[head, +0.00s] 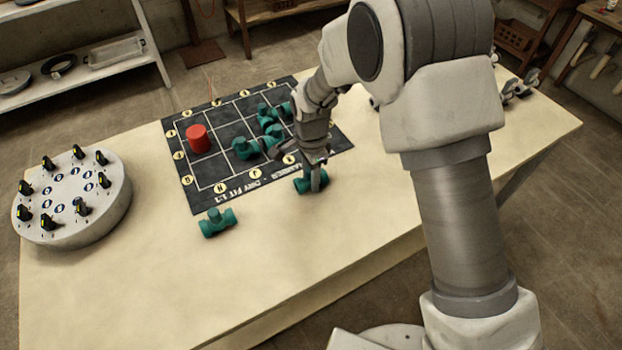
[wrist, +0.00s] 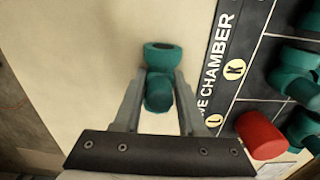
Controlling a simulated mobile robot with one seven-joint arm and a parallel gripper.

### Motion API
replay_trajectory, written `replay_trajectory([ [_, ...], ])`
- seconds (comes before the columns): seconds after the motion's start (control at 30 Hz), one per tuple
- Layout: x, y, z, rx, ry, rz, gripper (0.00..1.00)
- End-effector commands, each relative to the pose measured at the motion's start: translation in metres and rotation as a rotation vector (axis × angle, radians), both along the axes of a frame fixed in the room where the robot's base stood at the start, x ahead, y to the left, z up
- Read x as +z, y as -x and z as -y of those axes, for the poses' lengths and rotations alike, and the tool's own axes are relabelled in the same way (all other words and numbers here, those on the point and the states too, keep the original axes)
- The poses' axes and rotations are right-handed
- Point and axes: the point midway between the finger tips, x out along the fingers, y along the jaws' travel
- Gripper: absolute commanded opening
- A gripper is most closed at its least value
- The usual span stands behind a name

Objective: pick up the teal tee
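A teal tee (head: 308,186) lies on the table just off the front edge of the dark mat. My gripper (head: 318,188) is down over it and partly hides it. In the wrist view the tee (wrist: 158,92) is between my two fingers (wrist: 161,80), one on each side, with little or no gap. I cannot tell whether the fingers press on it. A second teal tee (head: 217,223) lies apart on the table, further left, with its branch up.
The gridded mat (head: 225,170) holds several teal fittings (head: 246,148) and a red cylinder (head: 198,139). A round grey stand (head: 110,205) with several black-and-yellow pieces is at the table's left. The table front (head: 270,270) is clear.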

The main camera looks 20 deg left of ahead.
Motion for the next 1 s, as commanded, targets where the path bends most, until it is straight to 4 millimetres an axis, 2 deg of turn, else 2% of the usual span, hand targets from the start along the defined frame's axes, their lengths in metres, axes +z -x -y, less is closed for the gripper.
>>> replay_trajectory([
  [0.03, 0.000, 0.000, 0.000, 0.000, 0.000, 0.000, 0.29],
  [0.2, 0.000, 0.000, 0.000, 0.000, 0.000, 0.000, 0.00],
  [0.67, 0.007, 0.000, 0.000, 0.000, -0.001, 0.001, 0.00],
  [0.77, 0.016, -0.001, -0.001, 0.000, -0.002, 0.002, 0.00],
  [0.93, 0.047, 0.000, -0.002, 0.000, -0.002, 0.003, 0.00],
  [1.0, 0.053, 0.012, -0.016, 0.005, -0.002, 0.001, 0.00],
])
